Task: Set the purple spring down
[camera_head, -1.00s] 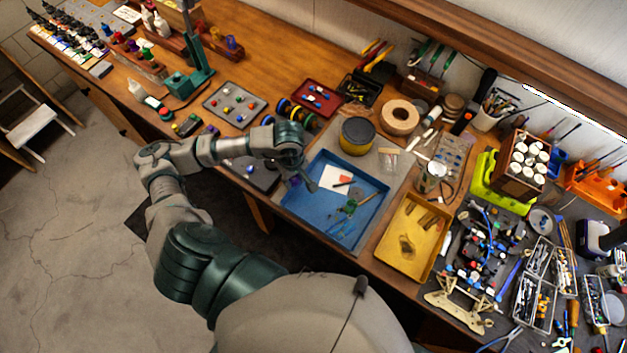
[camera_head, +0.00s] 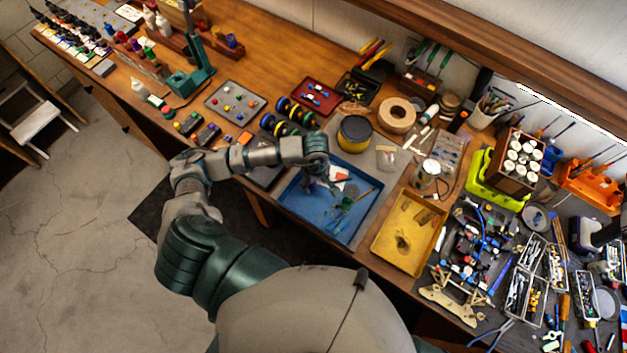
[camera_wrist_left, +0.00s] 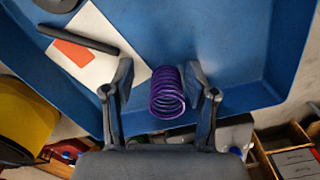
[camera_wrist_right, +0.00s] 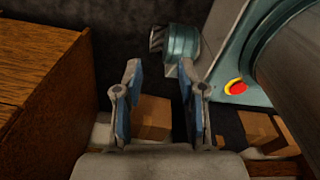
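The purple spring (camera_wrist_left: 167,92) shows in the left wrist view between the fingers of my left gripper (camera_wrist_left: 160,75). The fingers are spread, with a clear gap on the spring's left side and only a narrow one on its right. Blue tray floor lies behind it; whether the spring rests on it is hard to tell. In the head view my left gripper (camera_head: 318,184) is over the blue tray (camera_head: 315,218), and the spring is not clearly visible there. My right gripper (camera_wrist_right: 160,85) is open and empty in the right wrist view, away from the bench top.
The blue tray also holds a white card with an orange patch (camera_wrist_left: 70,52), a dark rod and small green parts (camera_head: 343,203). A yellow tray (camera_head: 385,240) stands to its right and a yellow-and-black tin (camera_head: 355,135) behind it. Wheels (camera_head: 285,122) lie behind left.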

